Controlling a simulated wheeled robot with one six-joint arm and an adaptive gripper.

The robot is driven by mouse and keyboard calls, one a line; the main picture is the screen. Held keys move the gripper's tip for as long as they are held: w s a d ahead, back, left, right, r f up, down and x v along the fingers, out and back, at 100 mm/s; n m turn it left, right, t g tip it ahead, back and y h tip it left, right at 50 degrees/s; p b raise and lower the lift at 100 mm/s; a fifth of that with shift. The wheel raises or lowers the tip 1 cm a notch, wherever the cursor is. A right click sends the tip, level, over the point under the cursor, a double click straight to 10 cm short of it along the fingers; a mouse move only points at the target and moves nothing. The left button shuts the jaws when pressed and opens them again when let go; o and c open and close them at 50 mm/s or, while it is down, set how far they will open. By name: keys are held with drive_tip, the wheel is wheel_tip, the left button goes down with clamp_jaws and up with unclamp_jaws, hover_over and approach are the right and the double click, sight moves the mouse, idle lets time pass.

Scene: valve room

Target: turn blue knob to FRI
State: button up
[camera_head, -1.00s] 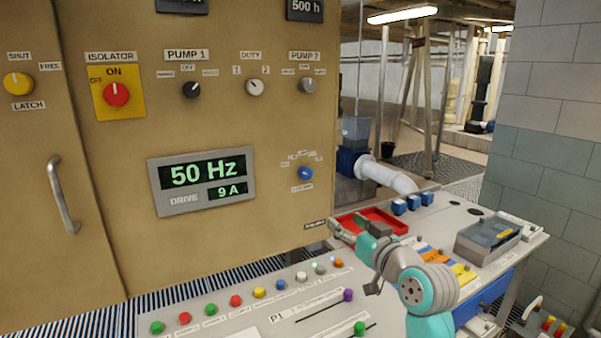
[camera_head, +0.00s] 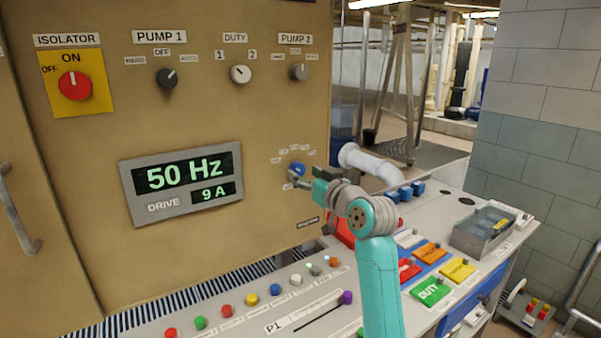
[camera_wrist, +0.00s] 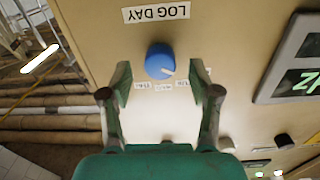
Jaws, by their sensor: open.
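The blue knob (camera_head: 298,168) sits on the tan cabinet front, right of the drive display. In the wrist view, which is upside down, the blue knob (camera_wrist: 159,60) shows whole, with a pale pointer mark toward the picture's lower right. Small day labels (camera_wrist: 162,87) lie around it, too small to read surely; a "LOG DAY" plate (camera_wrist: 156,13) is on the knob's other side. My gripper (camera_head: 294,180) is open in front of the knob. In the wrist view its two fingers (camera_wrist: 160,77) stand either side of the knob, with visible gaps; contact is not seen.
Other knobs are above: PUMP 1 (camera_head: 167,78), DUTY (camera_head: 240,74) and PUMP 2 (camera_head: 299,72). The red isolator (camera_head: 75,86) is at left. The desk below holds several coloured buttons and a purple slider (camera_head: 346,298). A white pipe (camera_head: 370,163) passes right of the cabinet.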

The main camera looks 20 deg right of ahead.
drive_tip(key=shift+x, duration=1.25)
drive_tip(key=shift+c, duration=0.2)
drive_tip(key=c, duration=1.1)
